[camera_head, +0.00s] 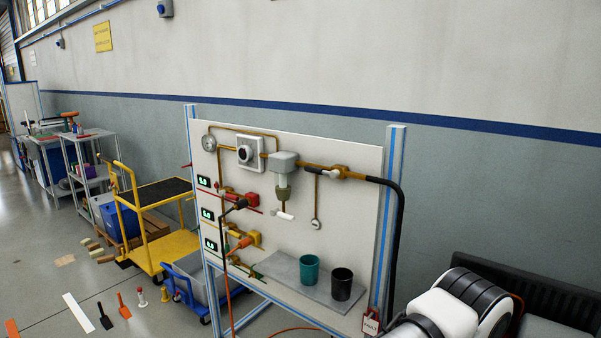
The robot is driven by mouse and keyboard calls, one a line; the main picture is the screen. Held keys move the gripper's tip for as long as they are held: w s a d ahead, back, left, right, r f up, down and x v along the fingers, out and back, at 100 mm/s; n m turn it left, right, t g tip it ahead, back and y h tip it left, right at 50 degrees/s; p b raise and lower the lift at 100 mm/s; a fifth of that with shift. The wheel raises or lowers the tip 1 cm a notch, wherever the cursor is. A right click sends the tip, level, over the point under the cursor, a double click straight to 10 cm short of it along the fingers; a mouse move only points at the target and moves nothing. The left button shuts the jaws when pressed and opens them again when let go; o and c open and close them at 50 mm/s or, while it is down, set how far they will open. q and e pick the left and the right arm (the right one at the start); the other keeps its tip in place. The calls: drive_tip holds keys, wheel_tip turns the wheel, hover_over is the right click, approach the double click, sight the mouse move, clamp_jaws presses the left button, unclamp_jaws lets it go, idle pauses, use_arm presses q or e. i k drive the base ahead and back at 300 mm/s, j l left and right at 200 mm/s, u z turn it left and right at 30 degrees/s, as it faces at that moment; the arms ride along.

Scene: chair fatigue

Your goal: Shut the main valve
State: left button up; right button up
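An upright white panel (345,220) in a frame with blue-edged posts carries brass pipework. At its upper right, where a black hose (398,230) joins, sits a brass valve (342,172) with a small white lever pointing left, roughly along the pipe. This looks like the main valve, but no readable label confirms it. To its left are a grey-white filter unit (284,162), a square unit with a dark round knob (245,153) and a round gauge (209,142). Part of my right arm shows at the lower right. Neither gripper is in view.
A grey shelf on the panel holds a teal cup (309,270) and a black cup (341,284). Red and yellow valves (252,195) and green displays line the panel's left. A yellow cart (158,235), a blue trolley (190,282) and loose floor items stand left.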

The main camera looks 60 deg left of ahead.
sight(319, 171)
drive_tip(key=u, duration=1.9)
